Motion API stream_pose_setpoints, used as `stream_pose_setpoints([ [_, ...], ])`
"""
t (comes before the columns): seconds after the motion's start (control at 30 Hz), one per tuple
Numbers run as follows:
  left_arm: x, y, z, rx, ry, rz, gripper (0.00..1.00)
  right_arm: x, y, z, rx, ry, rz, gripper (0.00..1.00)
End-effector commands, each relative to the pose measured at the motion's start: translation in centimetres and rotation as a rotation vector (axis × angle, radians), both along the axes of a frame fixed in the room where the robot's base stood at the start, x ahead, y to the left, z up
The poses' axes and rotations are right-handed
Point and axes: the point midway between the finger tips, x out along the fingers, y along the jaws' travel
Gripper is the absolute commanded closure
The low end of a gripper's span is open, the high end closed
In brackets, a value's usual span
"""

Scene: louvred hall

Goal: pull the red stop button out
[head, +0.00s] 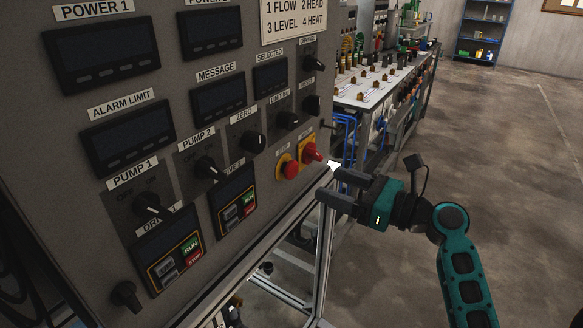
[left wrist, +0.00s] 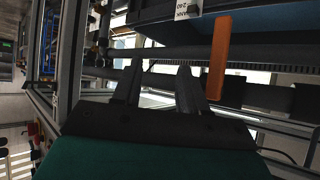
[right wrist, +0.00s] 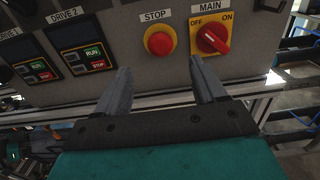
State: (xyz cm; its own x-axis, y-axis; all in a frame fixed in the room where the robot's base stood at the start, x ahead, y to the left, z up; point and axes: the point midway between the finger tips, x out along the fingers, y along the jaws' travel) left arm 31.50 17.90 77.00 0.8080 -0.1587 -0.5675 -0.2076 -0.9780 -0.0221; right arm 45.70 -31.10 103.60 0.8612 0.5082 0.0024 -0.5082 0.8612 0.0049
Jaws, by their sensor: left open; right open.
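The red stop button (head: 289,169) sits on a yellow plate low on the right side of the grey control panel. In the right wrist view the stop button (right wrist: 160,43) is under a STOP label, ahead of and between the fingers. My right gripper (head: 335,188) is open and empty, to the right of the button and apart from it; its fingers also show in the right wrist view (right wrist: 162,82). My left gripper (left wrist: 158,75) is open and empty in the left wrist view, facing frames and bars away from the button. It is not in the head view.
The red MAIN switch (right wrist: 214,39) on its yellow plate is close to the right of the stop button. Drive units with RUN and STOP keys (right wrist: 88,57) are to its left. A metal frame rail (head: 262,262) runs below the panel. Open floor lies at right.

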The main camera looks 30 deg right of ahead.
Motion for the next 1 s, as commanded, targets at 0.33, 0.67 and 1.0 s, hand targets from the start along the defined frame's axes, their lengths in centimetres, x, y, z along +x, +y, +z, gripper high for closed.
stream_pose_setpoints([
  [0.33,-0.1,-0.2,-1.5,-0.001,0.005,-0.005,0.57,4.0,2.4,-0.2,-0.002,-0.004,0.001,0.30],
  [0.67,-0.2,-0.3,-2.9,-0.002,0.008,-0.006,0.57,7.3,4.3,-0.1,-0.004,-0.001,-0.002,0.30],
  [1.0,-0.1,-0.3,-1.5,-0.001,0.005,-0.006,0.57,7.9,4.7,0.1,-0.004,0.000,-0.001,0.30],
])
